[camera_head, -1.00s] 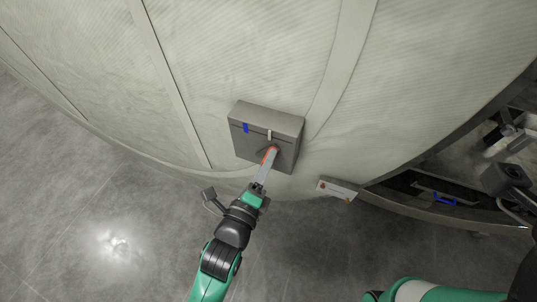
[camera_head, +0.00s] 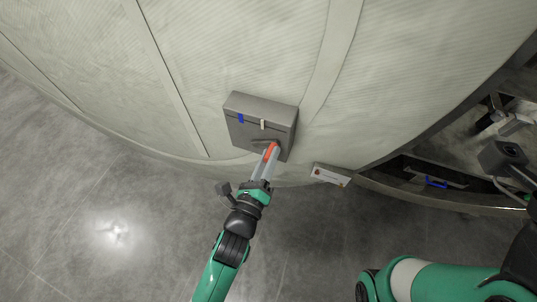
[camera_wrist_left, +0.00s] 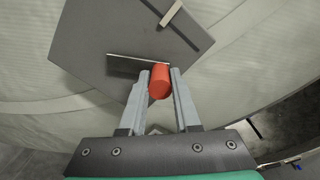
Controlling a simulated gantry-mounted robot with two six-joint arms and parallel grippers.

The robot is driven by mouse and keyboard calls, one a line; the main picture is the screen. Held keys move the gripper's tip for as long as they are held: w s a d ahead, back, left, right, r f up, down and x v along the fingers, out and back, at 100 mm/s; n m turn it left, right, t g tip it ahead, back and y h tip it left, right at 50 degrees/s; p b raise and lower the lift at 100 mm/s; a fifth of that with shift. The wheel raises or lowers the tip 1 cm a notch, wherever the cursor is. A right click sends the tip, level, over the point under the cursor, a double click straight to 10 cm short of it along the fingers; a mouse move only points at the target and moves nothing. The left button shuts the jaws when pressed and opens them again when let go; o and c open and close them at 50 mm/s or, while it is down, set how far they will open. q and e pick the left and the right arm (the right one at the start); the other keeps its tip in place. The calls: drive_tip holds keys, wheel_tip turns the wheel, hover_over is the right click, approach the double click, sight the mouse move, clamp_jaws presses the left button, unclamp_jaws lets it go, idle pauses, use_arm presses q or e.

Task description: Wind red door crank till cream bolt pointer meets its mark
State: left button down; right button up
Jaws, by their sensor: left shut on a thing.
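The grey crank box (camera_head: 262,106) is fixed to the curved, padded chamber wall. On its front face a cream pointer (camera_head: 263,125) sits to the right of a blue mark (camera_head: 241,118), with a clear gap between them. The cream pointer also shows at the top of the left wrist view (camera_wrist_left: 171,13). My left gripper (camera_head: 269,154) is shut on the red crank handle (camera_wrist_left: 159,81), which stands between its two fingers (camera_wrist_left: 160,88). The crank arm behind the handle is mostly hidden. In the head view, my right arm shows at lower right, but its gripper is not visible.
A small white label plate (camera_head: 331,175) sits low on the wall, right of the box. Further right is a dark opening with a blue handle (camera_head: 436,183). The grey floor (camera_head: 110,230) at lower left is clear.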

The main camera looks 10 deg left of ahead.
use_arm(q)
drive_tip(key=c, duration=0.6)
unclamp_jaws()
drive_tip(key=shift+s, duration=0.1)
drive_tip(key=p+v, duration=0.1)
drive_tip(key=v, duration=1)
drive_tip(key=shift+s, duration=0.2)
drive_tip(key=shift+a, duration=0.1)
